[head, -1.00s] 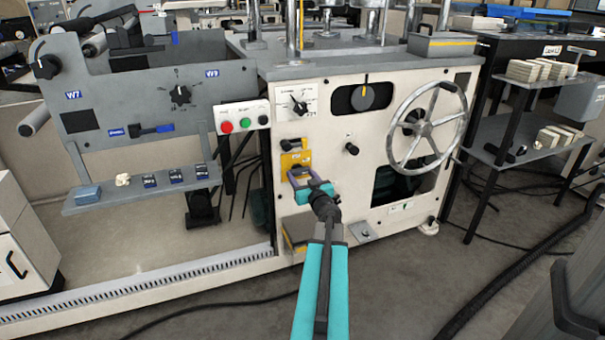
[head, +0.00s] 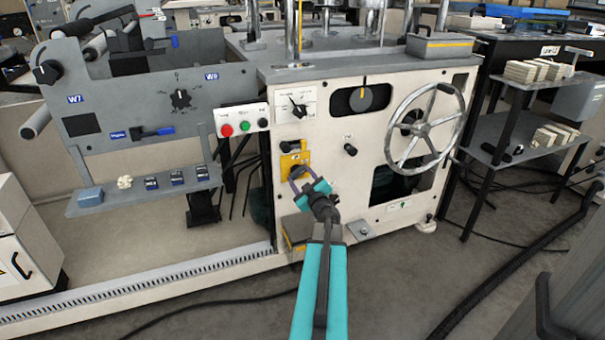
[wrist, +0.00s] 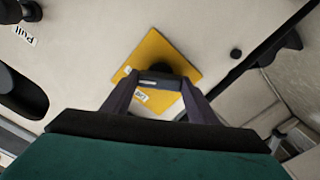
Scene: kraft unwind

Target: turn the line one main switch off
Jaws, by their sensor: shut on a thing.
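A yellow plate (head: 304,158) with a dark rotary switch is mounted on the cream machine front, left of the handwheel. In the wrist view the yellow plate (wrist: 160,48) sits at a slant, with the dark switch knob (wrist: 165,69) in front of it. My gripper (head: 296,178) is at the switch, shut on its knob, with the wrist rolled to a slant. In the wrist view my gripper (wrist: 155,85) reaches to the knob and hides part of it and the plate's lower part. The switch's exact position cannot be read.
A button box (head: 242,119) with red and green buttons is up and to the left. A large handwheel (head: 424,127) is to the right, and a small black knob (head: 350,150) is nearer. A grey shelf (head: 110,203) with small items stands left. Floor in front is open.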

